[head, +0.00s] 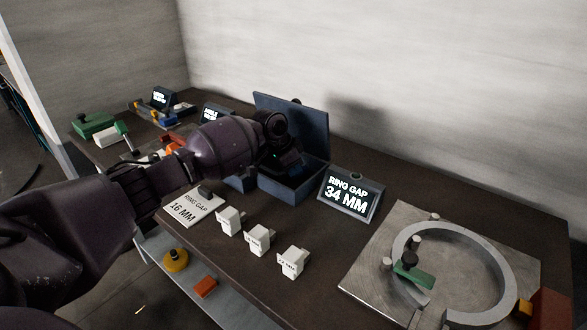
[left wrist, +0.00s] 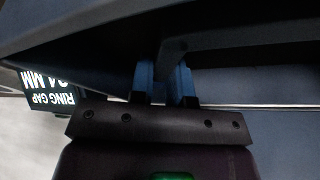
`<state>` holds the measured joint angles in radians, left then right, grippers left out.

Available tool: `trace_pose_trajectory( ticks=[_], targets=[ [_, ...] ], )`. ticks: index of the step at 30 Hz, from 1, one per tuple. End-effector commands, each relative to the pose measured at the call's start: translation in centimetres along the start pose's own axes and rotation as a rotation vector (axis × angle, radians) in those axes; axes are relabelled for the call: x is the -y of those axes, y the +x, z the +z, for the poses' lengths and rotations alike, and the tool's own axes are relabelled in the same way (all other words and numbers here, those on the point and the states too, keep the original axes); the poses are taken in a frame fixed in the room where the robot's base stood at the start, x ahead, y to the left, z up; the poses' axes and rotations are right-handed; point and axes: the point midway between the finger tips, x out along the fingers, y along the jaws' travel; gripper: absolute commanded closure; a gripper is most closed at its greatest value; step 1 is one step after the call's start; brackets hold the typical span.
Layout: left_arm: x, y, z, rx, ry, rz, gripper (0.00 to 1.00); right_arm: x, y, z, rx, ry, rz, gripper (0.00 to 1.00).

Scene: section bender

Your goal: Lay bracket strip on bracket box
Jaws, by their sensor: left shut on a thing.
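A dark blue open box (head: 285,188) with a raised back panel (head: 300,122) stands in the middle of the bench in the head view. No label on it marks it as the bracket box. My left gripper (head: 289,164) reaches over the box, in front of the panel; its fingertips are mostly hidden there. In the left wrist view its blue fingers (left wrist: 166,84) are shut on a dark grey piece (left wrist: 173,56). I cannot tell for sure whether this piece is the bracket strip, nor whether it touches the box. My right gripper is not in view.
A "RING GAP 34 MM" display (head: 348,194) stands just right of the box. White labelled blocks (head: 260,240) and a "RING GAP 16 MM" card (head: 190,208) lie in front. A metal plate with a ring (head: 375,250) fills the right side.

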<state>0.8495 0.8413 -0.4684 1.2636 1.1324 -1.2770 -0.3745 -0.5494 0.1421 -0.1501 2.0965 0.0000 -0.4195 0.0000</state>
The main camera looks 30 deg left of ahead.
Motion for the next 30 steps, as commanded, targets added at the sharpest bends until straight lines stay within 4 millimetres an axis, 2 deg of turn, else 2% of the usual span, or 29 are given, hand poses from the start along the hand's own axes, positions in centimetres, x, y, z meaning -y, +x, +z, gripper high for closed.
trace_pose_trajectory(
  ticks=[23,24,28,30],
  targets=[
    [0.03,0.36,0.15,-0.001,0.000,0.000,1.00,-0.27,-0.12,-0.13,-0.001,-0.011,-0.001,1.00],
    [0.03,0.36,0.15,-0.001,0.000,0.000,0.77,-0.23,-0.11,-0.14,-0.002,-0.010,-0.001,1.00],
    [0.03,0.37,0.15,-0.001,0.000,0.000,0.57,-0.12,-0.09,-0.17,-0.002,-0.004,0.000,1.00],
    [0.03,0.38,0.15,0.000,0.000,0.000,0.54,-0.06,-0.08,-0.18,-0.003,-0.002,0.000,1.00]
  ],
)
